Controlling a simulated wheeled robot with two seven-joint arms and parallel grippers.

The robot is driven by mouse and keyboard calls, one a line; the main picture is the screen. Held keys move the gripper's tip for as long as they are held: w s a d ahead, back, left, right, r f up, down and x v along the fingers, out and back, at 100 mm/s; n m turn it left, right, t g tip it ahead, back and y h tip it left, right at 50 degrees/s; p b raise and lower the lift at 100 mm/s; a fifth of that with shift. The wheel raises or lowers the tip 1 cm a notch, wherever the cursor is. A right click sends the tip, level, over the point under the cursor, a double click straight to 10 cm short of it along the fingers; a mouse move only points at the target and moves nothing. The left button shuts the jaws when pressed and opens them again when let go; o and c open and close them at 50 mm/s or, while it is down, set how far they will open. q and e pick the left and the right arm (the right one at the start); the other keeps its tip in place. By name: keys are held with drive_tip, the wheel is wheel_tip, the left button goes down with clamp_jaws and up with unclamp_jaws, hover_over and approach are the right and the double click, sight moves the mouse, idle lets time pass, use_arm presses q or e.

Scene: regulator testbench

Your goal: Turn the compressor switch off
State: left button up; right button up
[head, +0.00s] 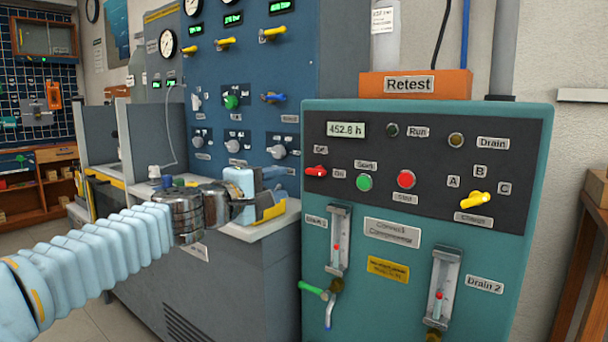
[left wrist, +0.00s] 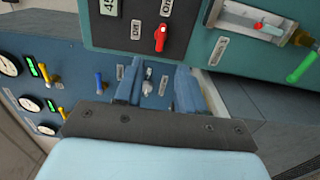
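The compressor switch is a red knob (head: 316,171) at the left of the black panel on the teal compressor cabinet. An Off label (head: 319,150) sits above it and an On label (head: 339,173) to its right. Its handle lies level, in line with the On label. The red knob also shows at the top of the left wrist view (left wrist: 160,38). My left gripper (head: 280,190) is left of the cabinet, apart from the knob. Its two fingers (left wrist: 158,80) are spread with nothing between them. My right gripper is out of view.
A green start button (head: 364,182), a red stop button (head: 406,179) and a yellow selector (head: 475,199) share the panel. A blue gauge panel (head: 300,60) with knobs and a grey bench (head: 240,270) lie behind my left gripper.

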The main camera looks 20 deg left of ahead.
sight(313, 173)
use_arm(q)
drive_tip(key=p+x, duration=0.3)
drive_tip(key=x, duration=0.7)
drive_tip(key=shift+w+d, duration=0.1)
drive_tip(key=shift+w, duration=0.2)
drive_tip(key=shift+w+d+f, duration=0.15)
drive_tip(key=shift+w+d, duration=0.05)
drive_tip(key=shift+w, duration=0.3)
clamp_jaws()
